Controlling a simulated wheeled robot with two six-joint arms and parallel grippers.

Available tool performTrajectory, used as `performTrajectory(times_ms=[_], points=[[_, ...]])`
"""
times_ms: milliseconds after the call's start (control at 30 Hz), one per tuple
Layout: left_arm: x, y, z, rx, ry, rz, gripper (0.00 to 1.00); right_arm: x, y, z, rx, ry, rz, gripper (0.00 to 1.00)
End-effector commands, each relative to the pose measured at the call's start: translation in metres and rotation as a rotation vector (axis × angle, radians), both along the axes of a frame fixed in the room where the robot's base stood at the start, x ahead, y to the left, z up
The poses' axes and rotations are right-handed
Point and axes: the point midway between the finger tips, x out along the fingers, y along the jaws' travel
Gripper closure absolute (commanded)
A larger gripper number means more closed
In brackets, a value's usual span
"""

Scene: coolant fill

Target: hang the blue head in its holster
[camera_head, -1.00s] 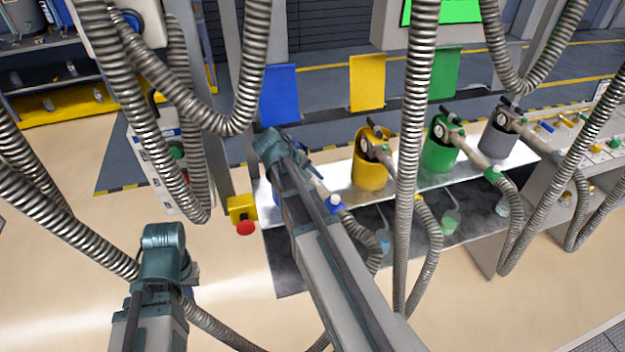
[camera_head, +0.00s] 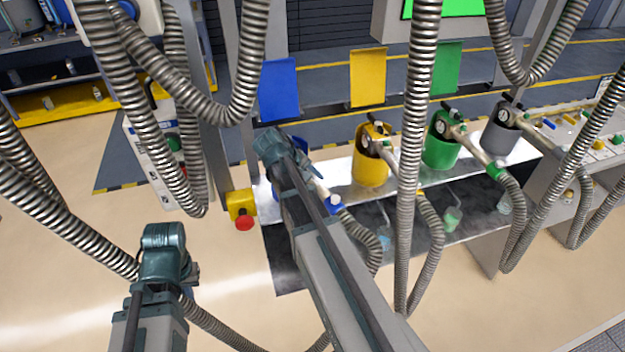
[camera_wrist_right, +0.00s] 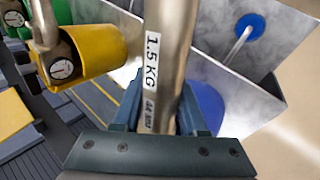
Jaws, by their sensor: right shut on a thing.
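My right gripper (camera_wrist_right: 158,118) is shut on the blue head's metal tube (camera_wrist_right: 160,55), labelled "1.5 KG". In the head view the right wrist hides most of the head; its blue collar (camera_head: 334,202) and hose show to the right of the arm. The blue holster (camera_wrist_right: 208,103) shows in the right wrist view just behind and right of the tube. In the head view it is almost covered by my right arm. I cannot tell whether the head's lower end is inside it. My left gripper (camera_head: 165,238) is at lower left, far from the rack, its fingers not clear.
Yellow (camera_head: 371,165), green (camera_head: 440,150) and grey (camera_head: 500,135) holsters hold their heads along the rack to the right. Several ribbed hoses (camera_head: 415,130) hang across the view. A yellow box with a red button (camera_head: 243,222) is left of my right gripper. The floor at left is open.

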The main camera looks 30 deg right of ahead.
Motion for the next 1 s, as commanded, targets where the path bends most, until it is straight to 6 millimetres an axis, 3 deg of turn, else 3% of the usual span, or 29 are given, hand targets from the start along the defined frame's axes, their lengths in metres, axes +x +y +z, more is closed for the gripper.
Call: performTrajectory(times_ms=[333, 367, 500, 567, 867, 1000], points=[[0.0, 0.0, -0.008, 0.0, 0.0, 0.0, 1.0, 0.0, 0.0, -0.008, 0.0, 0.0, 0.0, 1.0], [0.0, 0.0, -0.007, 0.0, 0.0, 0.0, 1.0, 0.0, 0.0, -0.007, 0.0, 0.0, 0.0, 0.57], [0.0, 0.0, -0.007, 0.0, 0.0, 0.0, 1.0, 0.0, 0.0, -0.007, 0.0, 0.0, 0.0, 0.32], [0.0, 0.0, -0.007, 0.0, 0.0, 0.0, 1.0, 0.0, 0.0, -0.007, 0.0, 0.0, 0.0, 0.24], [0.0, 0.0, -0.005, 0.0, 0.0, 0.001, 1.0, 0.0, 0.001, -0.006, 0.002, 0.001, 0.0, 0.24], [0.0, 0.0, 0.007, 0.0, 0.0, 0.001, 1.0, 0.0, 0.007, 0.007, 0.002, 0.001, 0.002, 0.24]])
